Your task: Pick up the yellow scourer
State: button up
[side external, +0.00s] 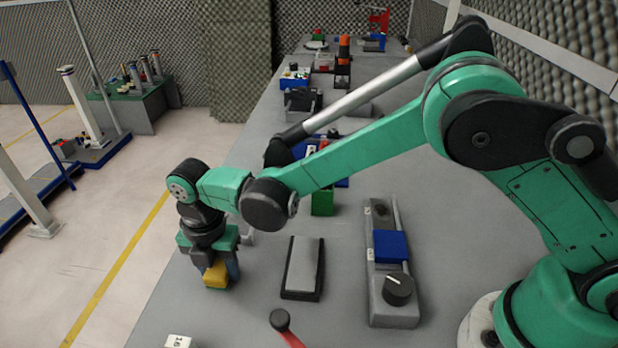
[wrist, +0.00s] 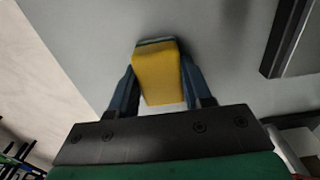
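The yellow scourer (side external: 215,275) is at the near left part of the grey table, below my gripper (side external: 219,268). In the wrist view the scourer (wrist: 158,78) stands between the two blue fingers of my gripper (wrist: 157,74), with a dark green layer at its far edge. The fingers press against its left and right sides with no clear gap. My gripper points down. I cannot tell whether the scourer touches the table or is slightly above it.
A grey, dark-edged block (side external: 302,268) lies right of my gripper. Further right is a grey panel with a blue slider and black knob (side external: 398,288). A red-handled, black-knobbed object (side external: 280,320) and a white block (side external: 178,341) are in front. The table's left edge is close.

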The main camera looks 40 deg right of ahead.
aim_at(218, 265)
grip_shut()
notch_tip(218, 265, up, 20)
dwell(0.4)
